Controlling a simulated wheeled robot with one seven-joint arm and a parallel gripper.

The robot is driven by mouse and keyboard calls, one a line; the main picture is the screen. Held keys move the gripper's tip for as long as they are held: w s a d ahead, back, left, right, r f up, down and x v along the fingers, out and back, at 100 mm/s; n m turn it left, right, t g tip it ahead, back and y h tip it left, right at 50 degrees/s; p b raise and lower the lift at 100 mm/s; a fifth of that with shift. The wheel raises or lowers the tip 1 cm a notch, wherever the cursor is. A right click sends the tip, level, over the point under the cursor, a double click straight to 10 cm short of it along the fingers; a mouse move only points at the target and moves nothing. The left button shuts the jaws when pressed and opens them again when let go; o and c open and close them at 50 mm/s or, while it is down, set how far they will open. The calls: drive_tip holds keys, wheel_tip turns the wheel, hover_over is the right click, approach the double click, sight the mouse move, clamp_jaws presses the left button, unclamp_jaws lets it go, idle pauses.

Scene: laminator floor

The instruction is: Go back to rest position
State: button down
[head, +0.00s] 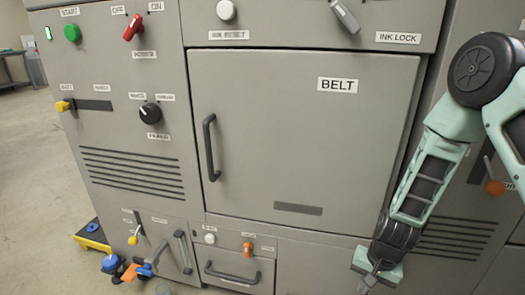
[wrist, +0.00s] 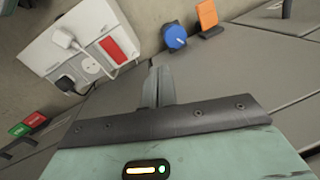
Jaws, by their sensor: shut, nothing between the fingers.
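My gripper (head: 367,286) hangs at the lower right of the head view, at the end of my pale green arm, in front of the grey machine's lower panels. In the wrist view its two fingers (wrist: 158,84) are together, with nothing seen between them. It holds nothing. The BELT door (head: 300,120) of the machine is closed, with a dark vertical handle (head: 210,148) on its left side.
A red power lever (head: 132,27), a green start button (head: 72,33) and a black knob (head: 150,112) are on the left panel. Blue and orange parts sit low left. The wrist view shows a white socket block (wrist: 85,45) with plugs and a blue knob (wrist: 175,36). Floor at left is open.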

drive_tip(key=s+a+r+n, duration=0.3)
drive_tip(key=a+r, duration=0.3)
drive_tip(key=r, duration=0.2)
drive_tip(key=s+a+r+n, duration=0.3)
drive_tip(key=a+r, duration=0.3)
drive_tip(key=r, duration=0.2)
drive_tip(key=s+a+r+n+h, duration=0.1)
drive_tip(key=s+a+r+n, duration=0.1)
drive_tip(key=s+r+n, duration=0.85)
drive_tip(key=s+r+m+p, duration=0.1)
drive_tip(key=s+r+p, duration=0.1)
drive_tip(key=r+p, duration=1.7)
drive_tip(key=s+r+m+p, duration=0.2)
drive_tip(key=r+p, duration=1.7)
drive_tip(key=p, duration=0.1)
drive_tip(key=shift+s+r, duration=0.15)
drive_tip(key=shift+r, duration=0.25)
